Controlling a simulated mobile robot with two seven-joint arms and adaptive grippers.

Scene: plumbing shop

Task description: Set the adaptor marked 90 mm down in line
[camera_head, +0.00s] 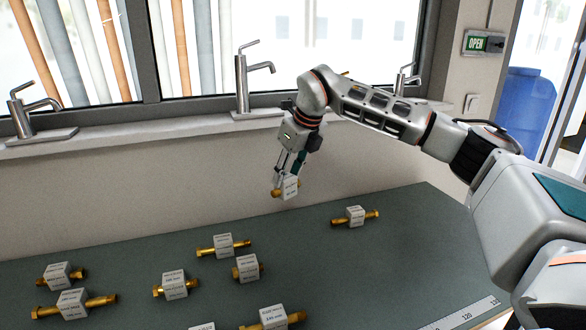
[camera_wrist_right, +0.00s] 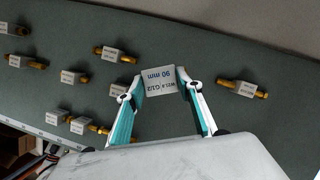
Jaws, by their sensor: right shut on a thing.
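My right gripper (camera_head: 287,178) is shut on the adaptor marked 90 mm (camera_head: 290,187), a brass fitting with a white block label. It holds it in the air above the back part of the green-grey bench top (camera_head: 340,270). In the right wrist view the label (camera_wrist_right: 159,80) reads 90 mm between the two fingertips (camera_wrist_right: 160,82). Several similar brass adaptors with white blocks lie on the bench, among them one (camera_head: 355,216) at the right, one (camera_head: 224,246) in the middle, one (camera_head: 247,268) close by and one (camera_head: 72,304) at the left. My left gripper is not in view.
A printed scale strip (camera_head: 470,315) lies along the front right edge of the bench. Chrome taps stand on the window sill (camera_head: 180,128) behind, one tall tap (camera_head: 243,85) near my right arm. Bare bench lies around the right adaptor.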

